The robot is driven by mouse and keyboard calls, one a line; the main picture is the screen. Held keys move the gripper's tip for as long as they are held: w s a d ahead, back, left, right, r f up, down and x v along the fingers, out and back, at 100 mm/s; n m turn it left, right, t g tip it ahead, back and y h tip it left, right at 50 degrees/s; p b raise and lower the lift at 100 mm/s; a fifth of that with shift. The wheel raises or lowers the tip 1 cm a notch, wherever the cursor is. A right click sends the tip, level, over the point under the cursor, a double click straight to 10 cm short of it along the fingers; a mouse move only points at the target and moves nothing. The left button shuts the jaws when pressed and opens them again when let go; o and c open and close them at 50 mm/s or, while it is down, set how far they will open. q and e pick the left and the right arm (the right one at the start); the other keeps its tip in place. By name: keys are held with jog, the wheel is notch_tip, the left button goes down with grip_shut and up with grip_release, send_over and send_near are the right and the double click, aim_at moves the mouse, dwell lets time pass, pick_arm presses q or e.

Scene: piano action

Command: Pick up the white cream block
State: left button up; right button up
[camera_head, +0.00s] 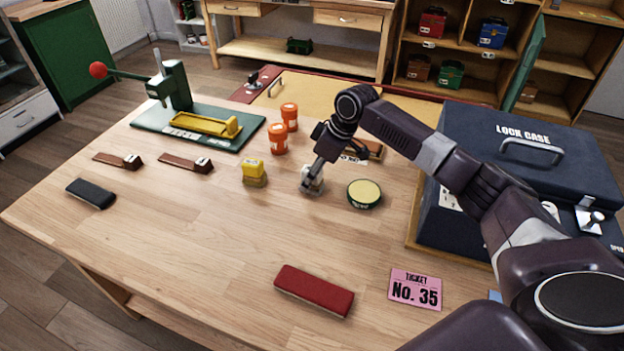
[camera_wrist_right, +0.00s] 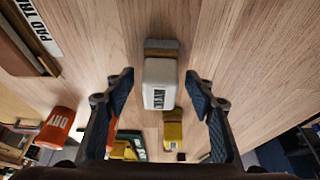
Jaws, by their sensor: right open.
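The white cream block (camera_wrist_right: 160,84) has dark lettering on its face and a brownish-grey part (camera_wrist_right: 161,46) at its far end in the right wrist view. My right gripper (camera_wrist_right: 158,78) is open, with one finger on each side of the block and a visible gap to both. In the head view my right gripper (camera_head: 311,187) reaches down over the table's middle, and its fingers partly hide the white block. Whether the fingertips reach the tabletop is unclear. My left gripper is not in view.
A yellow block (camera_head: 253,171) stands left of my right gripper, and a round green-rimmed tin (camera_head: 364,194) sits close on its right. Two orange containers (camera_head: 278,138) stand behind. A red block (camera_head: 314,290) lies in front.

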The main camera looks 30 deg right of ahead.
jog(key=c, duration=1.3)
notch_tip(320, 180, up, 20)
jog(key=shift+b, duration=0.35)
jog(key=o, duration=0.6)
jog(key=shift+c, duration=0.2)
jog(key=c, duration=0.4)
jog(key=shift+o, duration=0.2)
